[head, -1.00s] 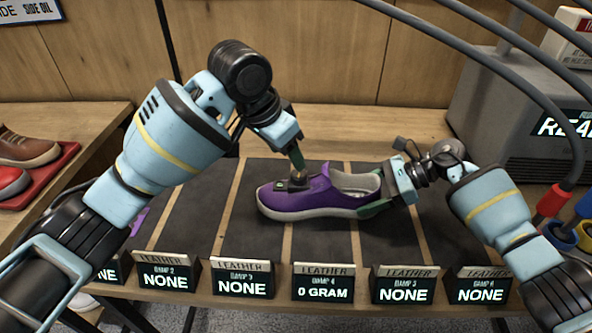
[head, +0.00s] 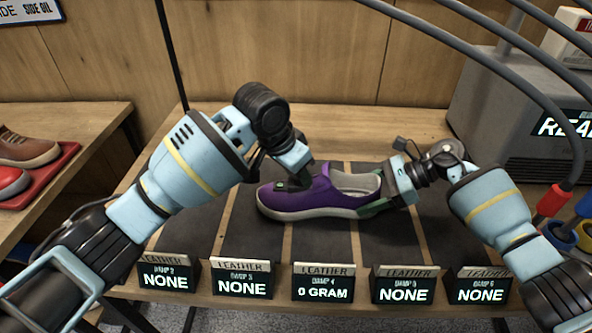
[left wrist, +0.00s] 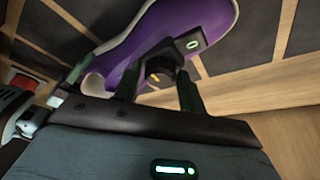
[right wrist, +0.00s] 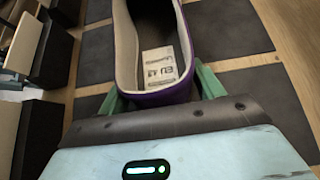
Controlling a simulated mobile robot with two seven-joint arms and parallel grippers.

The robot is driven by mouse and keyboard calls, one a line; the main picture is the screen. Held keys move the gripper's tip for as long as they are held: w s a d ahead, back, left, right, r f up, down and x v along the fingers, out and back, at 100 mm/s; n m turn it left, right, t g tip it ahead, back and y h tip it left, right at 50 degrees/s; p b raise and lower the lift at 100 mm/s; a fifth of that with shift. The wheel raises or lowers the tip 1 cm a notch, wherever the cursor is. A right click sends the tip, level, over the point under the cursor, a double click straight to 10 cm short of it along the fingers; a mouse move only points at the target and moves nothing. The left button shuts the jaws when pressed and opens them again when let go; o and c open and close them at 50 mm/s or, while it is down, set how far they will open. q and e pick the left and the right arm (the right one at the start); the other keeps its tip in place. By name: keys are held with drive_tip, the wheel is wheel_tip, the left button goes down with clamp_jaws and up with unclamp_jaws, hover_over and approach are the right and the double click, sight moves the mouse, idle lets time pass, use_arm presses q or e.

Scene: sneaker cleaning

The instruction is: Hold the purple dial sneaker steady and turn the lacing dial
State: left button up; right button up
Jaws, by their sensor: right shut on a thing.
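The purple sneaker (head: 318,196) with a pale sole stands upright on the dark mat, toe to the left. My right gripper (head: 385,202) is shut on its heel end. In the right wrist view, the green fingers flank the purple heel (right wrist: 160,98). My left gripper (head: 299,182) is low over the front of the sneaker. In the left wrist view, its fingers stand apart on either side of the black lacing dial (left wrist: 158,72), with gaps visible. A black tag with a green light (head: 280,186) sits beside the dial. In the head view the left gripper mostly hides the dial.
Several display signs (head: 322,283) line the table's front edge. A grey machine (head: 500,110) stands back right, with cables (head: 480,50) hanging over my right arm. Other shoes on a red tray (head: 40,175) are at left. The mat around the sneaker is clear.

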use_arm(q)
drive_tip(key=c, duration=0.6)
drive_tip(key=shift+m, duration=0.4)
drive_tip(key=m+g, duration=0.1)
drive_tip(key=m, duration=0.1)
drive_tip(key=m+g+h, duration=0.1)
drive_tip(key=m, duration=0.2)
drive_tip(key=shift+w+a, duration=0.1)
drive_tip(key=shift+w, duration=0.1)
drive_tip(key=m+g, duration=0.1)
drive_tip(key=m, duration=0.2)
drive_tip(key=m+g, duration=0.1)
drive_tip(key=m, duration=0.2)
drive_tip(key=shift+w, duration=0.2)
drive_tip(key=shift+w+m+g+y, duration=0.15)
drive_tip(key=shift+m+g, duration=0.3)
drive_tip(key=shift+m, duration=0.65)
drive_tip(key=shift+w+m+g+y, duration=0.15)
drive_tip(key=shift+m+g, duration=0.3)
drive_tip(key=shift+m, duration=0.65)
drive_tip(key=shift+s, duration=0.1)
drive_tip(key=shift+m, duration=0.4)
drive_tip(key=o, duration=1)
